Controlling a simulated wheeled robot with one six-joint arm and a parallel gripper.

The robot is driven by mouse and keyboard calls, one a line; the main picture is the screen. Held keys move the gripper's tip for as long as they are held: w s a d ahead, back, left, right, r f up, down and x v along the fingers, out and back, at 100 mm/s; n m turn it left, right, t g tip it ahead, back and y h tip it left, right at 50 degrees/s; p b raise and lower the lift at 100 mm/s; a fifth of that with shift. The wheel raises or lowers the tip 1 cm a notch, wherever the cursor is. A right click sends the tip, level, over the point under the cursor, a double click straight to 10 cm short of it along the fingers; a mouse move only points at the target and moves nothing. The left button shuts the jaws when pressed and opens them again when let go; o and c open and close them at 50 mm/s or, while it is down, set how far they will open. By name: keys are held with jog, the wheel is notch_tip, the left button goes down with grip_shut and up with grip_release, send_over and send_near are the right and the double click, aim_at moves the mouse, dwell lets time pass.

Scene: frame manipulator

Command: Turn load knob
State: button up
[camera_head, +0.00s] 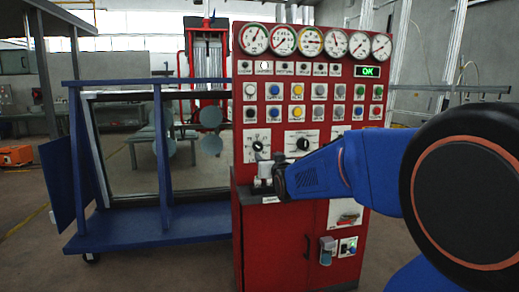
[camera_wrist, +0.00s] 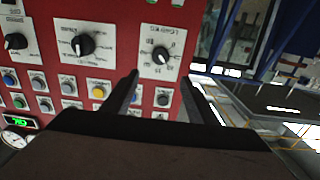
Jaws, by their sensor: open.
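The red control panel (camera_head: 242,100) stands upright in the middle of the head view. Its load knob (camera_head: 257,146) is a small black dial on a white scale plate at the lower left. In the wrist view, turned upside down, the load knob (camera_wrist: 161,55) sits under a label that seems to read LOAD. My gripper (camera_head: 262,172) is just below the load knob in the head view. In the wrist view my gripper (camera_wrist: 160,77) is open, with a finger to each side of the knob's line and nothing between them. I see no contact with the knob.
A second, larger knob (camera_wrist: 84,45) sits beside the load knob. Rows of coloured push buttons (camera_head: 298,90) and several gauges (camera_head: 310,42) fill the panel above. A blue frame cart (camera_head: 165,222) stands close on the left. A green OK display (camera_head: 368,71) is lit.

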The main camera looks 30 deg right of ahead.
aim_at(259, 146)
jog(key=x, duration=1.5)
jog(key=shift+f, duration=0.1)
jog(key=c, duration=1.1)
